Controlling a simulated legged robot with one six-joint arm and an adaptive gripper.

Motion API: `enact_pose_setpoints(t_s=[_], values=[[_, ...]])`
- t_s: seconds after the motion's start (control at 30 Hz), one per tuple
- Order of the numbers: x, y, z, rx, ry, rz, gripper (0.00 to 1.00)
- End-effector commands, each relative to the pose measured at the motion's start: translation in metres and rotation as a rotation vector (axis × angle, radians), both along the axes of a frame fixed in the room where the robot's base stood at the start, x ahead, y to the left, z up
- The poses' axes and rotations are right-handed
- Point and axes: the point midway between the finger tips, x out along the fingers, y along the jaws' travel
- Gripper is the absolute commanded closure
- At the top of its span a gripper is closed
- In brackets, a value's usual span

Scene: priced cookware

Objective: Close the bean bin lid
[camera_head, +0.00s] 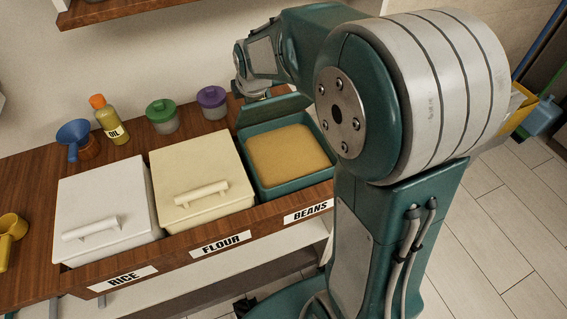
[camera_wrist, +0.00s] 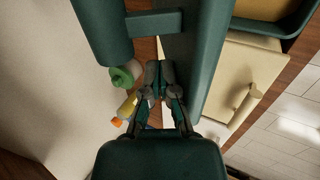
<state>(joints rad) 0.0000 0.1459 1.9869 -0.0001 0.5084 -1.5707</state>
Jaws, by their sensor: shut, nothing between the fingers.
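The bean bin (camera_head: 250,178) is the teal box above the BEANS label, open and filled with tan contents. Its teal lid (camera_head: 272,109) stands raised at the bin's back edge. In the wrist view the lid (camera_wrist: 193,65) shows as a steep panel, with a thick teal handle (camera_wrist: 153,23) on its outer side. My gripper (camera_wrist: 158,78) is shut and empty on the lid's outer, wall-facing side, close to the panel; I cannot tell if it touches. In the head view my gripper is partly hidden behind the lid.
A cream flour bin (camera_head: 200,190) and white rice bin (camera_head: 105,215) stand closed to the left. A purple-lidded jar (camera_head: 212,103), green-lidded jar (camera_head: 162,116), oil bottle (camera_head: 109,120) and blue funnel (camera_head: 73,137) stand behind. A wooden shelf (camera_head: 110,8) hangs above.

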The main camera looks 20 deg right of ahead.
Motion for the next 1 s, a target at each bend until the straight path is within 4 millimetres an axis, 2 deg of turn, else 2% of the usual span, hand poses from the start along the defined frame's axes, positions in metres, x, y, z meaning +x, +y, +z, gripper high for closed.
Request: enact_pose_setpoints(t_s=[1.0], values=[[-0.032, 0.000, -0.026, 0.000, 0.001, 0.000, 1.00]])
